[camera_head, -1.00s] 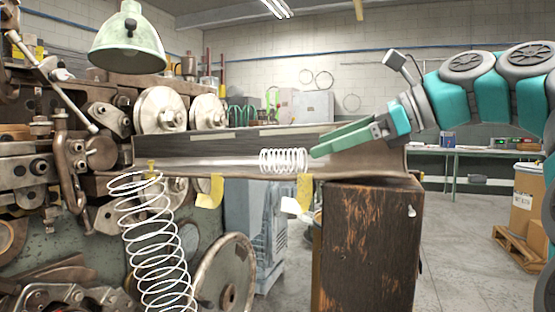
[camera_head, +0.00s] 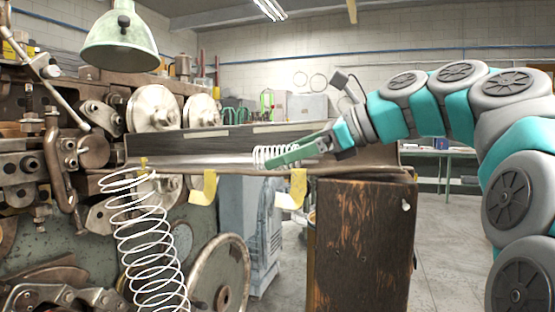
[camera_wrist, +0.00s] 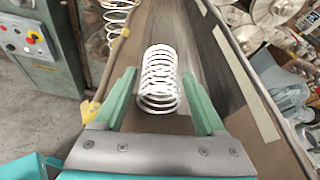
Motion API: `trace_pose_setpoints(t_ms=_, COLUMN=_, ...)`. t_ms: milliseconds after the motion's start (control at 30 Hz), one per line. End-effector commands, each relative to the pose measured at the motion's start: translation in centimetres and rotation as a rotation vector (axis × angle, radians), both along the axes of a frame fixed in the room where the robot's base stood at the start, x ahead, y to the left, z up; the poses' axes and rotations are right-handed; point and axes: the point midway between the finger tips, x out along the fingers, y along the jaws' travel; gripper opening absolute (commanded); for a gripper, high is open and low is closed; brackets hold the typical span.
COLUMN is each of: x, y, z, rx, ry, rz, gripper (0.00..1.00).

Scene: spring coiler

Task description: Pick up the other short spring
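A short white spring (camera_head: 262,157) lies in the metal trough (camera_head: 215,143). My gripper (camera_head: 280,158) is at the spring, its green fingers overlapping it in the head view. In the wrist view the short spring (camera_wrist: 160,80) sits between the two open fingers of my gripper (camera_wrist: 160,88), with a gap visible on each side. A long white spring (camera_head: 148,240) hangs down from the left end of the trough beside the machine. Part of a white spring (camera_wrist: 117,15) also shows at the top of the wrist view.
The coiling machine (camera_head: 60,160) with a green lamp (camera_head: 122,42) fills the left. A worn wooden post (camera_head: 362,240) stands under the trough's right end. Yellow tape (camera_head: 204,188) hangs from the trough's front edge. A workbench (camera_head: 450,153) stands behind at right.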

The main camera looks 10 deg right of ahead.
Motion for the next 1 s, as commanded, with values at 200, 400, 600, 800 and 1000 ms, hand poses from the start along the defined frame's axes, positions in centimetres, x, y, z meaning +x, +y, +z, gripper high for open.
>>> trace_pose_setpoints(t_ms=200, x=-0.01, y=0.0, z=0.01, rx=0.0, ry=0.0, rz=0.0, gripper=0.47)
trace_pose_setpoints(t_ms=400, x=-0.01, y=0.0, z=0.01, rx=0.0, ry=0.0, rz=0.0, gripper=0.24)
trace_pose_setpoints(t_ms=600, x=0.0, y=-0.02, z=0.02, rx=0.0, ry=0.0, rz=0.0, gripper=0.05)
trace_pose_setpoints(t_ms=800, x=-0.01, y=-0.01, z=0.05, rx=0.0, ry=0.0, rz=0.0, gripper=0.05)
trace_pose_setpoints(t_ms=1000, x=0.01, y=-0.02, z=0.71, rx=-0.001, ry=-0.002, rz=-0.001, gripper=0.05)
